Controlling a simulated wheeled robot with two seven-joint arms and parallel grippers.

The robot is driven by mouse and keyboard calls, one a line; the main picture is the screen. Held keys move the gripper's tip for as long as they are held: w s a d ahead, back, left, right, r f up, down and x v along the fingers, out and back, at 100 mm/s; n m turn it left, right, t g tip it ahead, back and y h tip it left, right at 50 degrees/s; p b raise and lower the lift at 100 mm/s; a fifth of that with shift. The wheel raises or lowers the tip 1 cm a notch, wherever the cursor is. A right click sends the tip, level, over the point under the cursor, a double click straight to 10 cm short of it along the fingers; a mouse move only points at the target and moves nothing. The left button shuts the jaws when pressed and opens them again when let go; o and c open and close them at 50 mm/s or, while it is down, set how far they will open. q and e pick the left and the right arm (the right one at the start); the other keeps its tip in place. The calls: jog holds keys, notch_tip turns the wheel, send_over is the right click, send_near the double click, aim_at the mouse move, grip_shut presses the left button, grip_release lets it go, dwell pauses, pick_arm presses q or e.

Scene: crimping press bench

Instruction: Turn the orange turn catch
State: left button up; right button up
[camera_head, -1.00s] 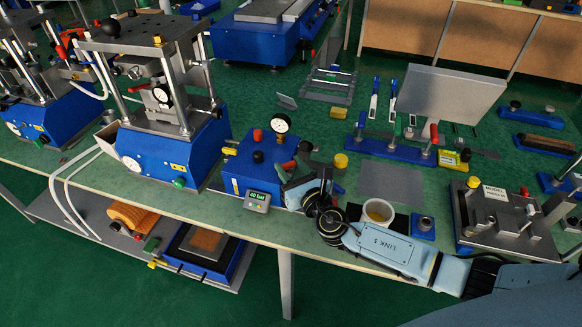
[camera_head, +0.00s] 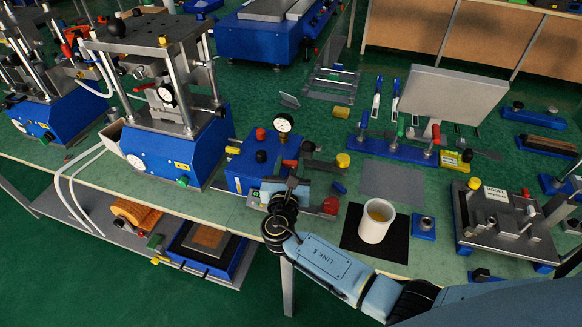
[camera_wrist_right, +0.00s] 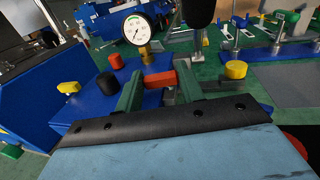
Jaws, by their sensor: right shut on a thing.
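The orange turn catch (camera_wrist_right: 160,79) is a small orange-red bar beside the blue gauge unit. In the right wrist view it lies between the two green fingers of my right gripper (camera_wrist_right: 158,88), which is shut on it. In the head view the catch (camera_head: 290,163) shows as a small orange-red patch at the tips of my right gripper (camera_head: 291,173), at the unit's right side. The blue gauge unit (camera_head: 238,174) carries a round white dial (camera_head: 283,123), a red knob (camera_head: 260,134) and a black knob (camera_head: 261,156). My left gripper is out of view.
A blue press (camera_head: 165,150) stands left of the unit. A white cup (camera_head: 375,222) on a black mat (camera_head: 399,248) stands right of my arm. A yellow knob (camera_head: 343,160) and a grey bar (camera_head: 325,167) lie close to the gripper's right.

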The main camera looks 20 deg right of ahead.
jog(key=shift+w+a+m+g+h+b, duration=0.15)
jog(key=shift+m+g+h+b, duration=0.35)
jog(key=shift+m+g+h, duration=0.75)
jog(key=shift+t+h, duration=0.25)
jog(key=shift+h, duration=0.1)
jog(key=o, duration=1)
jog(key=v, duration=1.3)
jog(key=shift+p, duration=0.35)
